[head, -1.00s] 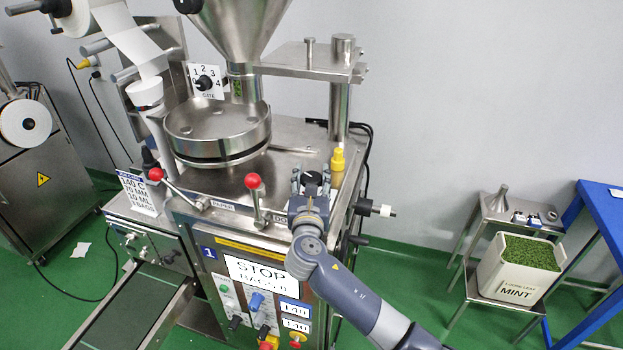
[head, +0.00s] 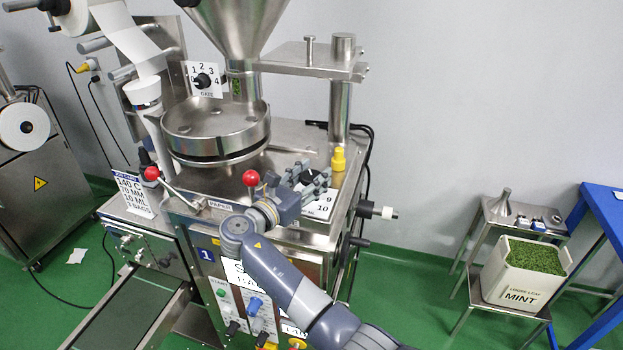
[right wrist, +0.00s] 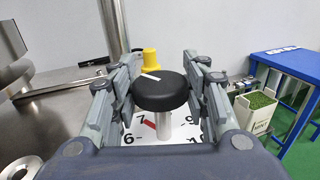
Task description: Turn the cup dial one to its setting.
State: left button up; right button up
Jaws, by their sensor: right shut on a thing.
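The cup dial (right wrist: 160,92) is a round black knob with a white line on top, on a pale post. It stands over a white number plate (right wrist: 190,134) with a red mark near the 7. My right gripper (head: 308,178) is shut on the dial, its fingers on either side of the knob in the right wrist view. In the head view the fingers partly hide the knob, and the plate (head: 322,204) shows 9 and 10. My left gripper is out of view.
A yellow bottle-shaped part (head: 338,160) stands just behind the dial. Two red-knobbed levers (head: 251,178) (head: 152,173) are left of the dial, one close to my right wrist. The round steel cup plate (head: 215,130) and hopper (head: 237,30) stand behind.

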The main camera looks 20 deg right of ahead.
aim_at(312, 175)
jog(key=shift+f, duration=0.1)
jog(key=o, duration=1.1)
notch_tip(312, 175, up, 10)
jog(key=shift+c, duration=0.4)
